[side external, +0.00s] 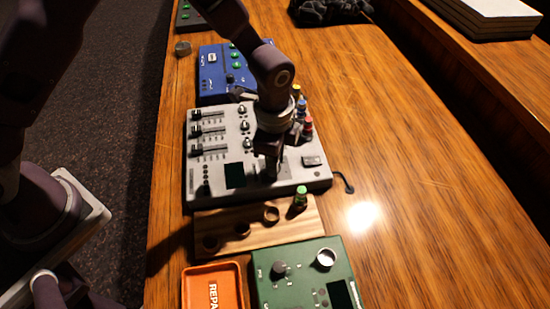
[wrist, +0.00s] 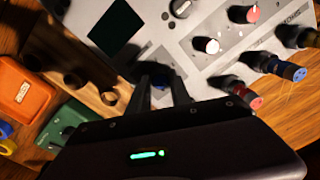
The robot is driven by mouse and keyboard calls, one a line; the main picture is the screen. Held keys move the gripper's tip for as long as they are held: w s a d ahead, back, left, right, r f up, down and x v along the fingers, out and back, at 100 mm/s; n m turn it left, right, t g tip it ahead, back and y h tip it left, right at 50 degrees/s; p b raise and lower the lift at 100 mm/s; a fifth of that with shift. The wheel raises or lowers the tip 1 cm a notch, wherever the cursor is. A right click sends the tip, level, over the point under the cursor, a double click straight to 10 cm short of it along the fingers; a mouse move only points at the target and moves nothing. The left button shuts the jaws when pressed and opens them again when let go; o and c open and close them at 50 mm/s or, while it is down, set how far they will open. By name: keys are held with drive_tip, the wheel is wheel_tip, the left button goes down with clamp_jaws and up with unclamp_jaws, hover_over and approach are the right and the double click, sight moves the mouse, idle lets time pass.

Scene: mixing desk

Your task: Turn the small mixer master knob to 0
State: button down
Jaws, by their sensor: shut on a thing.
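The small mixer (side external: 305,178) is a pale grey box with sliders, knobs and a dark screen (side external: 235,175). Its panel also fills the top of the wrist view (wrist: 160,48). My gripper (side external: 271,172) points down over the mixer's front part, right of the screen. In the wrist view, my gripper's fingers (wrist: 161,88) are shut around a small knob with a bluish top (wrist: 159,84). The knob is mostly hidden by the fingers, so its pointer and setting cannot be read. In the side view the arm hides it.
Coloured plugs (side external: 307,125) stand along the mixer's right edge. In front lie a wooden rack (side external: 222,226) with a green-topped plug (side external: 300,198), an orange tray (side external: 238,270) and a green box (side external: 300,277). A blue box (side external: 213,83) is behind.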

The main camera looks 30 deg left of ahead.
drive_tip(key=n, duration=0.7)
drive_tip(key=shift+w+r, duration=0.1)
drive_tip(key=shift+w, duration=0.05)
drive_tip(key=n, duration=0.7)
drive_tip(key=shift+n+g, duration=0.3)
drive_tip(key=n, duration=1.1)
drive_tip(key=shift+w+a, duration=0.1)
drive_tip(key=shift+g, duration=0.3)
drive_tip(key=c, duration=1.2)
unclamp_jaws()
